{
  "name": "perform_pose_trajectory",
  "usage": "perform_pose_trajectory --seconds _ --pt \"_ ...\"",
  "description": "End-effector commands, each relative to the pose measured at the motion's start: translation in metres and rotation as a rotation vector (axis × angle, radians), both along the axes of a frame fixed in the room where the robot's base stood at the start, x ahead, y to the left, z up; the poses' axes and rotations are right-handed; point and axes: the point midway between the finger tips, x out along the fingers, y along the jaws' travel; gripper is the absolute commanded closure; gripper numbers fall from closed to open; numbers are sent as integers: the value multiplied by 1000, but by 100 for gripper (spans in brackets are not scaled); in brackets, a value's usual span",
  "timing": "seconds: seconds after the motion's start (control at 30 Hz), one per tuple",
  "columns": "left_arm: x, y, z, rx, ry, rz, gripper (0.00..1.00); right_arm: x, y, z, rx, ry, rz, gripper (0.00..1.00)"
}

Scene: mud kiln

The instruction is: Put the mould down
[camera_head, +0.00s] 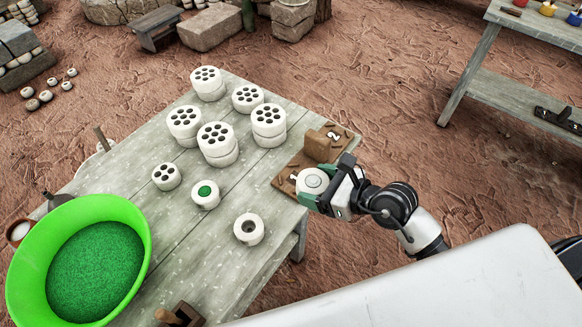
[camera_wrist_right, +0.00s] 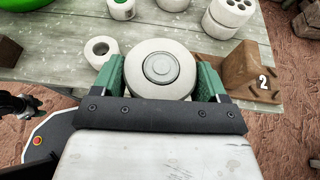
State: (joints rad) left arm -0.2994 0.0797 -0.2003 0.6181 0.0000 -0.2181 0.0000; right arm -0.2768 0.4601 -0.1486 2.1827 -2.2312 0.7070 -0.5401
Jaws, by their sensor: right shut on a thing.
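The mould (camera_head: 313,181) is a round, pale disc with a ringed centre. My right gripper (camera_head: 318,187) is shut on it at the right edge of the table, with its green fingers on either side. In the right wrist view the mould (camera_wrist_right: 161,68) sits between the two fingers (camera_wrist_right: 160,78). It is over the near end of a brown board (camera_head: 286,180); I cannot tell whether it touches the board. A brown block (camera_head: 320,145) stands on the board's far end, near a marked 2. My left gripper is not in view.
The grey plank table (camera_head: 225,262) carries several white perforated pieces (camera_head: 214,140), a cup with green content (camera_head: 205,194), a hollow white ring (camera_head: 249,229) and a green basin (camera_head: 140,232). Bare planks lie around the ring. Another table (camera_head: 478,55) stands at the upper right.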

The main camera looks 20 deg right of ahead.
Motion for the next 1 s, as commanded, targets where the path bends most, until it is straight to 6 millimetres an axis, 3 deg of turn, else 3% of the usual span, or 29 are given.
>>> perform_pose_trajectory --seconds 0.3,0.5,0.63,0.87,1.0 --pt "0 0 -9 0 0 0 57 72 2 -43 3 -2 -3 57" --pt "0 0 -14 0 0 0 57 102 4 -61 3 -3 -1 57" --pt "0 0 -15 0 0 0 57 108 4 -67 2 -2 -1 57" --pt "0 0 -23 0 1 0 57 108 4 -99 2 -1 -2 57" --pt "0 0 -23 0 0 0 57 108 4 -104 2 -3 -1 57"
